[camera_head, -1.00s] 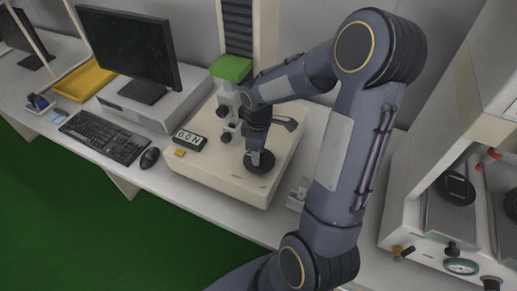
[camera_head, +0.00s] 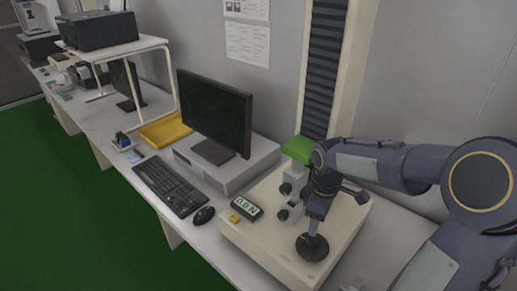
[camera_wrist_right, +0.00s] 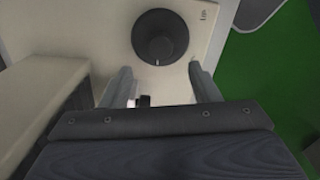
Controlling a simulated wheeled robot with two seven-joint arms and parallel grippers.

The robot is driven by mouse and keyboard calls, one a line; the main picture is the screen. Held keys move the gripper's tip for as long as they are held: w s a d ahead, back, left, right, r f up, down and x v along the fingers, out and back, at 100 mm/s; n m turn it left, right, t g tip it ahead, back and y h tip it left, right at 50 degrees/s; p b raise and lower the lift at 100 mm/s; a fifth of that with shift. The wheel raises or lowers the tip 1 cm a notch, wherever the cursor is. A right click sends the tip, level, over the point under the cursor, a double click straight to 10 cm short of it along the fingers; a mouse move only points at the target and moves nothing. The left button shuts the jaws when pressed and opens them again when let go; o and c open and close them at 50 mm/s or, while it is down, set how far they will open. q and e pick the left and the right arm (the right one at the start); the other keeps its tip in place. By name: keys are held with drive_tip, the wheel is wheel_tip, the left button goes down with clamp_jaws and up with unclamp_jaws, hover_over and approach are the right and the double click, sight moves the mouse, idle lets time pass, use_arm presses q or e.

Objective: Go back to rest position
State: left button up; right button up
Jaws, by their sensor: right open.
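My right gripper (camera_head: 314,226) is just above a round black knob (camera_head: 312,247) on the cream base (camera_head: 270,241) of the testing machine. In the right wrist view my right gripper (camera_wrist_right: 162,80) is open, with its two fingers apart and nothing held between them. The black knob (camera_wrist_right: 160,37) shows beyond the fingertips there, apart from them. My right arm reaches in from the right side of the head view. My left gripper is not in view.
A small display (camera_head: 246,206), a green-topped part (camera_head: 298,149) and a dark column (camera_head: 325,70) belong to the machine. A monitor (camera_head: 214,112), keyboard (camera_head: 169,185), mouse (camera_head: 204,215) and yellow tray (camera_head: 166,130) are to the left. Green floor (camera_head: 70,215) lies open in front.

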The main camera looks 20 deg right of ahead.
drive_tip(key=shift+s+a+r, duration=0.2)
drive_tip(key=shift+r, duration=0.1)
drive_tip(key=s+a+r+m+t+y, duration=0.2)
drive_tip(key=s+a+m, duration=0.3)
drive_tip(key=s+a, duration=0.1)
drive_tip(key=s+a+r+m+t+y, duration=0.1)
drive_tip(key=s+a+r+m+t, duration=0.2)
drive_tip(key=s, duration=0.6)
drive_tip(key=a+m, duration=0.1)
drive_tip(key=a, duration=0.1)
drive_tip(key=shift+s+a+r+m+t+y, duration=0.2)
drive_tip(key=shift+a+m+t+y, duration=0.1)
drive_tip(key=shift+a+m+y, duration=0.1)
drive_tip(key=shift+c, duration=0.5)
idle(1.1)
